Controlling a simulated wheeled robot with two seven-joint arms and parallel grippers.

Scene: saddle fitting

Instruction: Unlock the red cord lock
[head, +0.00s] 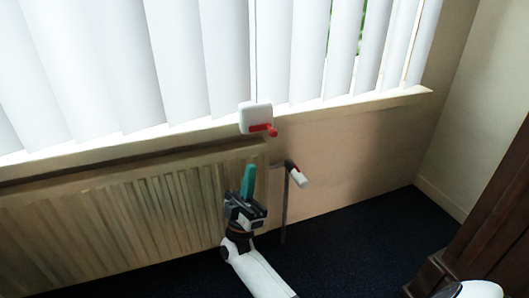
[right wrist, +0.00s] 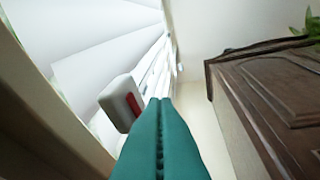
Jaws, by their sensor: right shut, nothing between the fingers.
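The cord lock is a white rounded box (head: 255,116) with a red lever (head: 265,130) on its lower right. It sits at the window sill's edge, in front of the blinds. In the right wrist view the white box (right wrist: 119,104) and its red part (right wrist: 133,104) show just left of the fingertips. My right gripper (head: 248,168) has teal fingers that are shut with nothing between them, pointing up. In the head view it is below the box, apart from it. In the wrist view the fingers (right wrist: 160,102) hide what lies behind them. My left gripper is not in view.
A ribbed radiator (head: 110,215) is under the sill on the left. A thin dark post (head: 285,210) with a white and red handle (head: 298,175) stands right of my gripper. Dark wooden furniture (head: 480,215) is at the right. The dark floor between is clear.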

